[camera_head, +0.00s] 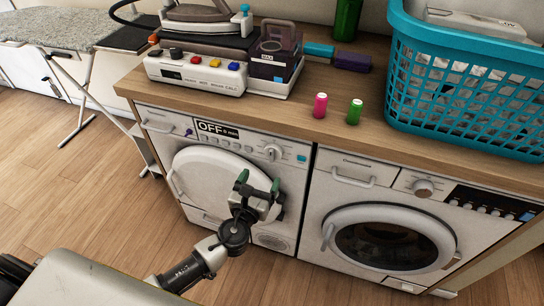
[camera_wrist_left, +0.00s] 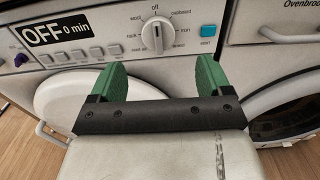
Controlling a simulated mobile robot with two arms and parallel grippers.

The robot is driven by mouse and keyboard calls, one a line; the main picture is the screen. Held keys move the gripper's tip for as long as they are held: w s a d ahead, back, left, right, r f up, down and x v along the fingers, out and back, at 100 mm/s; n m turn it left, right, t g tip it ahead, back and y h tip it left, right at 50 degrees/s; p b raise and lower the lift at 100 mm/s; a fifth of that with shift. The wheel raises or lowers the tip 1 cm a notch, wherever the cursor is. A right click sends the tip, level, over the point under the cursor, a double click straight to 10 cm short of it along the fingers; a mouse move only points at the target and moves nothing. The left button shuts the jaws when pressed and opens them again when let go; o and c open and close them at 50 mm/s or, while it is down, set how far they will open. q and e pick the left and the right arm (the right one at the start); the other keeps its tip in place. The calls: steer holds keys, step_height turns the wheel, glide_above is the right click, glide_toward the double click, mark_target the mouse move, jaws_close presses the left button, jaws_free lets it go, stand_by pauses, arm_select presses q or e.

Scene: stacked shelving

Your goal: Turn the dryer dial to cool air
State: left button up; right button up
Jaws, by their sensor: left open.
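The dryer (camera_head: 160,122) is the white machine on the left with a round door; its display (camera_head: 217,131) reads "OFF 0 min". Its round light dial (camera_head: 272,152) sits on the panel right of the display. In the left wrist view the dial (camera_wrist_left: 158,34) has small words around it, with "off" above; I cannot tell a cool air mark. My left gripper (camera_head: 259,181) is open and empty, its green fingers in front of the dryer door, below the dial and apart from it. In the wrist view the left gripper (camera_wrist_left: 160,72) points toward the dial. My right gripper is not in view.
A washing machine (camera_head: 345,167) stands to the right. The wooden counter (camera_head: 300,112) above holds an iron station (camera_head: 195,75), pink (camera_head: 320,105) and green (camera_head: 354,111) spools, and a blue basket (camera_head: 470,130). An ironing board (camera_head: 60,27) stands left. Floor in front is clear.

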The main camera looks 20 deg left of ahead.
mark_target(271, 156)
arm_select(q)
steer(key=w, duration=0.5)
steer(key=shift+w+a+f, duration=0.1)
steer(key=shift+w+a, duration=0.1)
steer(key=shift+w, duration=0.05)
steer(key=w, duration=0.3)
steer(key=shift+w+d, duration=0.15)
steer(key=shift+d, duration=0.05)
steer(key=shift+w, duration=0.35)
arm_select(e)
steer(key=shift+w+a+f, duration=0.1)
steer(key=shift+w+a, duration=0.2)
arm_select(q)
steer(key=shift+c, duration=0.2)
steer(key=c, duration=0.8)
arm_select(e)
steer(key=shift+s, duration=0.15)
